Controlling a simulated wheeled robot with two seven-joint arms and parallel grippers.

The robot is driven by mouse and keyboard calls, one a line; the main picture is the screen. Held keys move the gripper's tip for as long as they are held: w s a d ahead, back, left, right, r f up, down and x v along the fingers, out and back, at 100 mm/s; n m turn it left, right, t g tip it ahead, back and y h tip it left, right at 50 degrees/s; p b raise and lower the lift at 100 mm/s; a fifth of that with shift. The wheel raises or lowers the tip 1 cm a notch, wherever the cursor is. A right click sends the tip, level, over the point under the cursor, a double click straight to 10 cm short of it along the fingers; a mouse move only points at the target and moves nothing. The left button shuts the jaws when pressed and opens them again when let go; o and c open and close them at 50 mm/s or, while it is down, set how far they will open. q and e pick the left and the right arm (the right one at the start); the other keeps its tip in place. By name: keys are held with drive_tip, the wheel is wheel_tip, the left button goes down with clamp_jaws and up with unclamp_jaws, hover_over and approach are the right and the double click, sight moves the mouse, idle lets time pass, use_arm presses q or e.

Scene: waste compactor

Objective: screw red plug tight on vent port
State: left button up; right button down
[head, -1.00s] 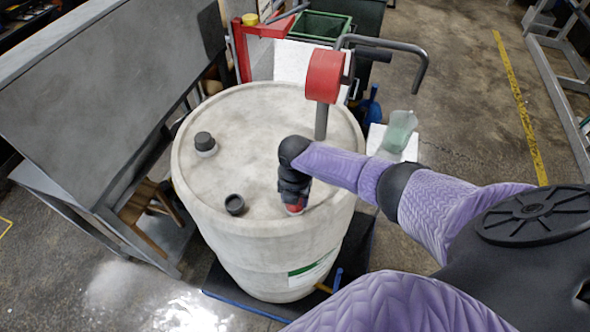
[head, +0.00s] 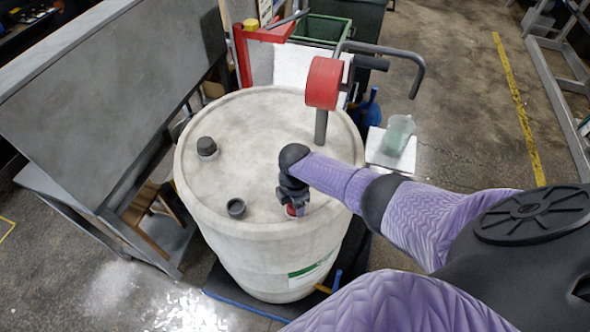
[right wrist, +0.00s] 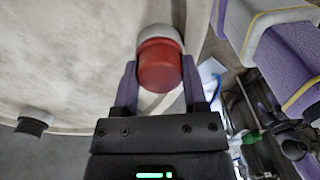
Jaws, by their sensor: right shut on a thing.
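The red plug (right wrist: 159,66) sits between the fingers of my right gripper (right wrist: 160,88) in the right wrist view. A white collar (right wrist: 161,32), which looks like the vent port, shows right behind the plug. I cannot tell how deep the plug sits in it. In the head view my right gripper (head: 294,207) points down near the front right of the drum top (head: 255,130), with a bit of red plug (head: 291,211) showing. The gripper mostly hides the port there. My left gripper is not in view.
Two dark caps, one at the left (head: 206,147) and one nearer the front (head: 236,208), stand on the drum. A red cylinder on a post (head: 323,83) with a bent grey handle (head: 400,47) rises at the drum's back right. A grey sloped panel (head: 105,100) stands at left.

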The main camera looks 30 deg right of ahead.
drive_tip(key=shift+m, duration=1.1)
drive_tip(key=shift+c, duration=0.2)
unclamp_jaws()
drive_tip(key=shift+c, duration=0.4)
drive_tip(key=n+b, duration=0.1)
drive_tip(key=n, duration=0.2)
drive_tip(key=shift+f+n, duration=0.1)
drive_tip(key=shift+n, duration=0.3)
drive_tip(key=n+b, duration=0.1)
drive_tip(key=n, duration=0.5)
drive_tip(key=shift+n, duration=0.3)
drive_tip(key=shift+n+b, duration=0.55)
drive_tip(key=shift+n, duration=0.45)
drive_tip(key=n, duration=0.3)
drive_tip(key=shift+b, duration=0.4)
drive_tip(key=n+b, duration=0.1)
drive_tip(key=n, duration=0.1)
drive_tip(key=shift+f+n, duration=0.1)
drive_tip(key=shift+n, duration=0.2)
drive_tip(key=n, duration=0.2)
drive_tip(key=shift+n, duration=0.3)
drive_tip(key=shift+r, duration=0.2)
drive_tip(key=shift+c, duration=0.4)
